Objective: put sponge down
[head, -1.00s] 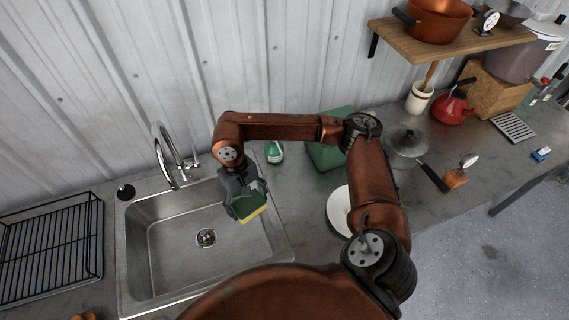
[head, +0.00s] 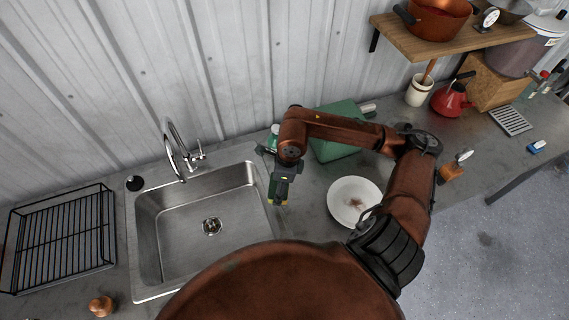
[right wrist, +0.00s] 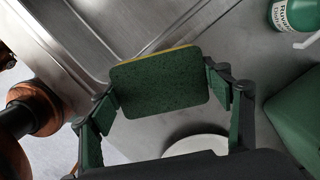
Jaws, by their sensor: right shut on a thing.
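My right gripper (head: 279,193) is shut on the sponge and points down over the counter, just right of the sink. The sponge (right wrist: 160,84) is green with a thin yellow edge; in the right wrist view it sits between the two fingers. In the head view only a small part of it shows below the fingers. It appears to be above the counter; the exact gap cannot be told. My left gripper is not in view.
The steel sink (head: 165,246) with its faucet (head: 176,152) lies left of the gripper. A stained white plate (head: 340,205) is to the right. A green bottle (right wrist: 293,14) and green box (head: 335,148) stand behind. A black rack (head: 62,238) is far left.

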